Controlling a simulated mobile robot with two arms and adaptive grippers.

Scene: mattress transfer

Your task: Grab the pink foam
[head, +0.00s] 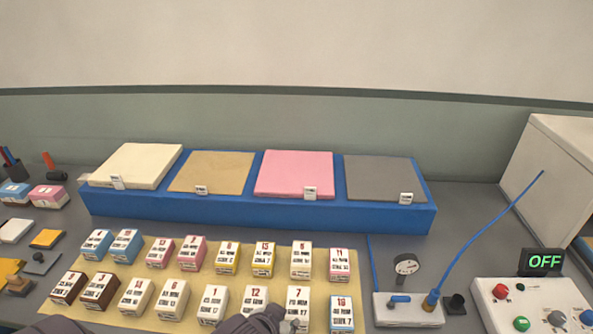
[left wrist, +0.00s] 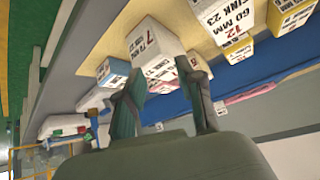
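The pink foam (head: 295,173) is a flat pad lying on a long blue stand (head: 255,208), between a tan pad (head: 212,172) and a grey pad (head: 380,179). A pink edge, likely the same foam, shows in the left wrist view (left wrist: 243,97). My left gripper (head: 281,318) is low at the bottom centre of the head view, in front of the foam and apart from it, near the box marked 7 (head: 298,307). In the left wrist view its fingers (left wrist: 160,72) are spread with no foam between them. My right gripper is not in view.
Several small labelled boxes stand in two rows on a yellow mat (head: 222,285) in front of the stand. A cream pad (head: 136,165) lies at the stand's left end. A gauge (head: 406,265) and a control box (head: 532,305) with an OFF display are at the right.

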